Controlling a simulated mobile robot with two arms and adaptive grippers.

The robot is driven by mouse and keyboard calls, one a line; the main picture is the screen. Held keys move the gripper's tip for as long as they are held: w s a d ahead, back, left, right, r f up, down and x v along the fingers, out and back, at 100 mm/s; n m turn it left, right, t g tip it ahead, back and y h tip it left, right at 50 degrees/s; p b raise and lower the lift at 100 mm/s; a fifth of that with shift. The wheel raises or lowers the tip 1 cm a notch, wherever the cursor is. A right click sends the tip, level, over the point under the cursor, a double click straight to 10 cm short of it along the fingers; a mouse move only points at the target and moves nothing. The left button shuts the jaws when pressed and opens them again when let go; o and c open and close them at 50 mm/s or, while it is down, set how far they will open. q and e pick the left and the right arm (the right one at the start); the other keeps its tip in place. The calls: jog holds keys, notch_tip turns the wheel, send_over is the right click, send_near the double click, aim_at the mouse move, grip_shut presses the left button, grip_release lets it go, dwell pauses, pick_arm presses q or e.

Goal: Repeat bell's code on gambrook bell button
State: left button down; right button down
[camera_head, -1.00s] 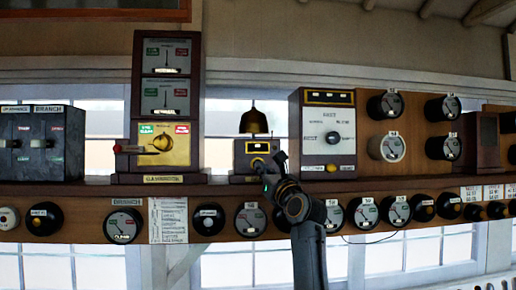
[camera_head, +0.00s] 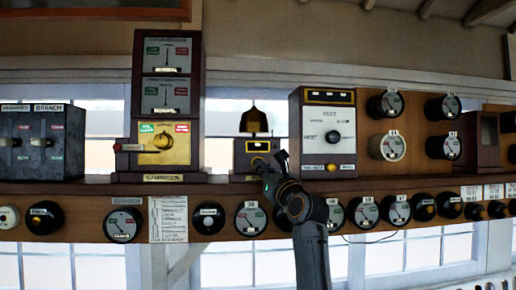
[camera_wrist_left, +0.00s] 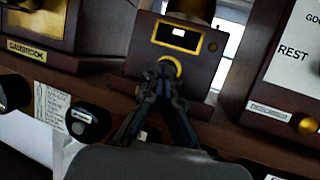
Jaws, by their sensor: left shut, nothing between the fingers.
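The bell instrument is a small dark wooden box (camera_head: 240,160) with a brass dome bell (camera_head: 254,121) on top. It stands on the shelf at the centre of the head view. The box also shows in the left wrist view (camera_wrist_left: 145,55), with a dark window in a brass frame and a yellow-ringed round button (camera_wrist_left: 171,63) below. My left gripper (camera_head: 260,164) is shut and empty, with its tips at the button. In the wrist view the fingertips (camera_wrist_left: 160,72) overlap the button's lower part; I cannot tell whether they touch. My right gripper is not in view.
A tall block instrument (camera_head: 165,110) marked Gambrook stands left of the bell box. A "REST" instrument (camera_head: 328,135) stands close on the right. Round gauges and knobs line the shelf front (camera_head: 280,190) below.

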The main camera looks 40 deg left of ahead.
pick_arm(q)
jog(key=shift+s+d, duration=0.1)
jog(key=shift+d, duration=0.05)
dwell(0.8)
jog(key=s+d+b, duration=0.1)
jog(key=d, duration=0.1)
jog(key=s+d+b, duration=0.1)
jog(key=s+d, duration=0.1)
jog(key=shift+b, duration=0.35)
